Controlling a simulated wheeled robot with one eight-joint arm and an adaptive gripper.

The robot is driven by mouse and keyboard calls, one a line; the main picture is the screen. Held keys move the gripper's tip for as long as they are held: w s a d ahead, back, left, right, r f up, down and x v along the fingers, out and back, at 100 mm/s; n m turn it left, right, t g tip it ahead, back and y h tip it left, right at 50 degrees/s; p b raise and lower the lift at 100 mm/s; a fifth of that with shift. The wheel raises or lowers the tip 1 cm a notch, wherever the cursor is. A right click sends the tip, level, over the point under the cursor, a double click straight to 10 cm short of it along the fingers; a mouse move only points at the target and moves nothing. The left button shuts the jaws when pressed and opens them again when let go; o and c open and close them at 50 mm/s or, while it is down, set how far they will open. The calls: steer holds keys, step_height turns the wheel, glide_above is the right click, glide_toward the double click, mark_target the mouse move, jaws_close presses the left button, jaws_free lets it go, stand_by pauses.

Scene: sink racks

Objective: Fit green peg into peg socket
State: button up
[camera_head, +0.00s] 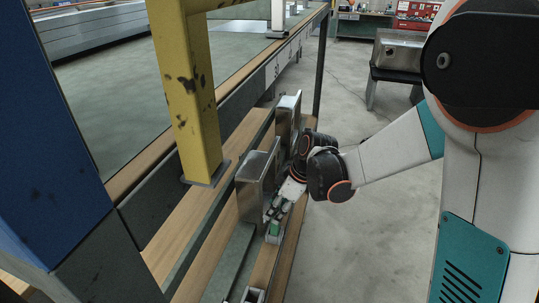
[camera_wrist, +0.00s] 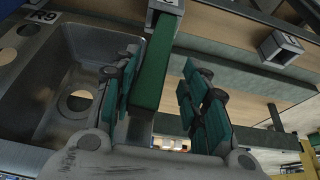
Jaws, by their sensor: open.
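The green peg (camera_wrist: 155,72) is a long square bar. In the wrist view its far end meets a square metal peg socket (camera_wrist: 167,6); how deep it sits I cannot tell. My gripper (camera_wrist: 163,92) is open, with teal-padded fingers on both sides of the peg. The peg lies nearer the left fingers, with a clear gap to the right ones. In the head view my gripper (camera_head: 278,213) is low at the rack, with a small green part of the peg (camera_head: 275,228) below it. A second square socket (camera_wrist: 281,47) looks empty; it also shows in the head view (camera_head: 253,295).
A metal sink (camera_wrist: 45,105) with a drain hole is close on the left in the wrist view. In the head view metal sinks (camera_head: 257,182) stand on the wooden rack beside my gripper. A yellow post (camera_head: 190,90) rises at the left. The floor (camera_head: 365,245) at the right is clear.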

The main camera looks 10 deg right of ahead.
steer(key=p+v, duration=0.3)
steer(key=v, duration=0.8)
steer(key=s+a+r+m+t+h, duration=0.2)
steer(key=s+r+m, duration=0.2)
steer(key=s+r, duration=0.3)
steer(key=s+d+m+t+h, duration=0.2)
steer(key=s+d+m+t, duration=0.1)
steer(key=s+d+m, duration=0.6)
steer(key=shift+s+d+r+m, duration=0.35)
steer(key=shift+s+r, duration=0.15)
steer(key=shift+s, duration=0.6)
steer(key=f+b, duration=0.4)
steer(key=shift+d+f, duration=0.1)
steer(key=shift+d, duration=0.25)
